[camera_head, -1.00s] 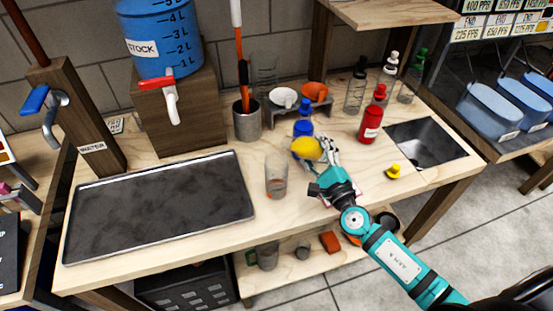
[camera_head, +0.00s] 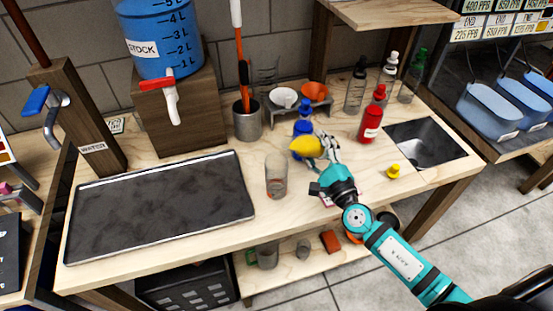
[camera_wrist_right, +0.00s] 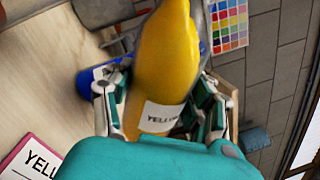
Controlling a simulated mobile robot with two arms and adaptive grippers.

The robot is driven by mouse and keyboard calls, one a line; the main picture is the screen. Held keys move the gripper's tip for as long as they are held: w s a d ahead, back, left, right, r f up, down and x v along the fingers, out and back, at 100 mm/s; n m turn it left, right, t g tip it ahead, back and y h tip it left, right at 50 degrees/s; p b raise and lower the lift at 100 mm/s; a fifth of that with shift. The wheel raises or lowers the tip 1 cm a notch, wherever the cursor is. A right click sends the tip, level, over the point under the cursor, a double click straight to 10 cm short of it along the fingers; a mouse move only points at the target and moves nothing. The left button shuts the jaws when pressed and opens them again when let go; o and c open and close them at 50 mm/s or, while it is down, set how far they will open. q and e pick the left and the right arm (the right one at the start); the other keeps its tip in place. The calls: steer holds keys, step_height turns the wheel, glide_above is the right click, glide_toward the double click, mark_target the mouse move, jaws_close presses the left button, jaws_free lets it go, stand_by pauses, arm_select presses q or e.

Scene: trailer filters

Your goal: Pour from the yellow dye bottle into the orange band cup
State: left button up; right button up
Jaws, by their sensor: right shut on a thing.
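The yellow dye bottle (camera_head: 306,147) is in my right gripper (camera_head: 327,149), held tilted over on its side above the table, its open end hard to make out. In the right wrist view the gripper (camera_wrist_right: 162,105) is shut around the yellow bottle (camera_wrist_right: 168,60), with part of its label showing. The clear cup with an orange band near its base (camera_head: 276,176) stands upright on the table, left of and nearer than the bottle. The bottle is apart from the cup. A small yellow cap (camera_head: 394,172) sits on the table at right. My left gripper is not in view.
A blue bottle (camera_head: 303,124) stands close behind the yellow one. A dark tray (camera_head: 160,205) covers the left.

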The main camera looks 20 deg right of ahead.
steer(key=shift+d+r+n+p, duration=0.25)
steer(key=shift+r+n+p, duration=0.05)
steer(key=shift+r+n, duration=0.4)
stand_by(0.6)
steer(key=shift+w+d+n+y, duration=0.15)
steer(key=shift+n+y, duration=0.15)
steer(key=shift+n, duration=0.6)
stand_by(0.9)
steer(key=shift+a+r+n+y+p, duration=0.2)
steer(key=shift+r+n+p, duration=0.25)
steer(key=shift+n, duration=0.15)
steer(key=shift+a+r+n+y+p, duration=0.2)
steer(key=shift+r+n+p, duration=0.2)
steer(key=shift+n, duration=0.2)
stand_by(2.1)
steer(key=shift+f, duration=0.1)
